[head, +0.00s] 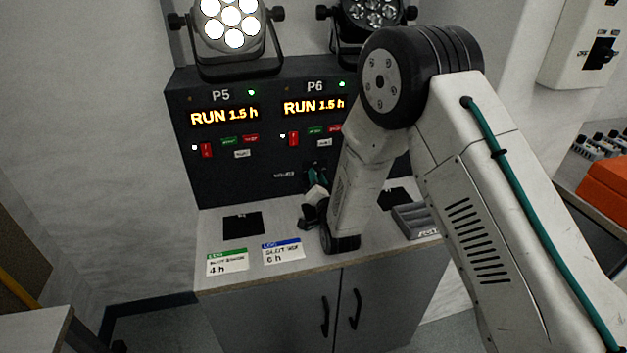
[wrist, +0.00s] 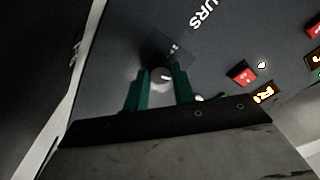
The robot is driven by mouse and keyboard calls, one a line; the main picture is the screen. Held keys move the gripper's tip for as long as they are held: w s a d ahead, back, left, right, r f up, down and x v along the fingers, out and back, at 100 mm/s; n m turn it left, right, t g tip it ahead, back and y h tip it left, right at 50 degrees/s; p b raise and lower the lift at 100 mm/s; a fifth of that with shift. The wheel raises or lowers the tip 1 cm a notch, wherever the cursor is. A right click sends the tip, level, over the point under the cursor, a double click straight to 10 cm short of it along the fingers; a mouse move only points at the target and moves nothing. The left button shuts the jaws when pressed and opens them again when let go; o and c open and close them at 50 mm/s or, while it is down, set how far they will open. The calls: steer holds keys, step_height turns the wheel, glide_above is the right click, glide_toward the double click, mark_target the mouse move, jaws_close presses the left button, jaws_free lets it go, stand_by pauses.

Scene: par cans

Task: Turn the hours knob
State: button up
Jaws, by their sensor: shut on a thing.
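The hours knob (wrist: 162,76) shows in the wrist view as a round knob with a light mark, on the dark panel beside the partly visible label "URS" (wrist: 209,13). My gripper (wrist: 160,84) has its two green fingers on either side of the knob and is shut on it. In the head view my gripper (head: 317,180) reaches the lower part of the dark panel (head: 235,175), and the knob is hidden there. The P5 display (head: 224,116) and the P6 display (head: 314,106) both read "RUN 1.5 h".
A green-edged card (head: 228,262) reads 4 h and a blue-edged card (head: 282,250) reads 6 h on the counter. A grey tray (head: 413,222) lies at the right. A lit par can (head: 231,22) stands above P5; the one above P6 (head: 372,14) is dark.

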steer(key=shift+w+r, duration=0.1)
steer(key=o, duration=1)
steer(key=shift+d, duration=0.1)
steer(key=shift+r, duration=0.15)
steer(key=r, duration=0.3)
steer(key=shift+s+r, duration=0.25)
steer(key=shift+r, duration=0.05)
steer(key=r+v, duration=0.2)
steer(key=v, duration=1.3)
steer(key=shift+s+r, duration=0.25)
steer(key=shift+r, duration=0.1)
steer(key=shift+d, duration=0.1)
